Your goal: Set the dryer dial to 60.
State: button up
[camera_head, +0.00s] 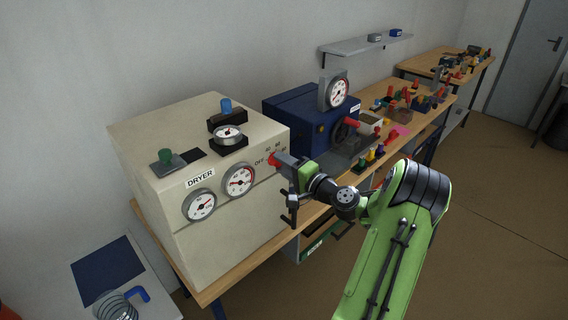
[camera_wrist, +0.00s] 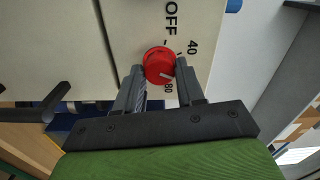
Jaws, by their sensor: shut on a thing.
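The beige dryer (camera_head: 200,245) bears a "DRYER" label and a red dial knob (camera_head: 273,158) on its front. My gripper (camera_head: 281,160) reaches it from the right. In the wrist view my gripper (camera_wrist: 160,76) is shut on the red knob (camera_wrist: 157,61), with one grey finger at each side. OFF (camera_wrist: 171,16), 40 (camera_wrist: 193,47) and 80 (camera_wrist: 168,87) are printed around the knob. The 60 is not visible there, with the right finger over the space between 40 and 80. A short white mark shows on the knob's lower right part, near the 80 side; its exact setting is unclear.
Two round gauges (camera_head: 239,180) are on the dryer front, left of the knob. A blue machine (camera_head: 295,110) with a gauge on top stands behind, to the right. Several small coloured objects lie farther along the wooden bench (camera_head: 245,270). A dark handle (camera_wrist: 45,105) sticks out left of my gripper.

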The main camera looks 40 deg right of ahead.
dwell(0.3)
jog(key=o, duration=1)
jog(key=s, duration=0.5)
jog(key=s+b, duration=0.1)
jog(key=s, duration=0.9)
jog(key=shift+s+d+b, duration=0.25)
jog(key=shift+s+b, duration=0.15)
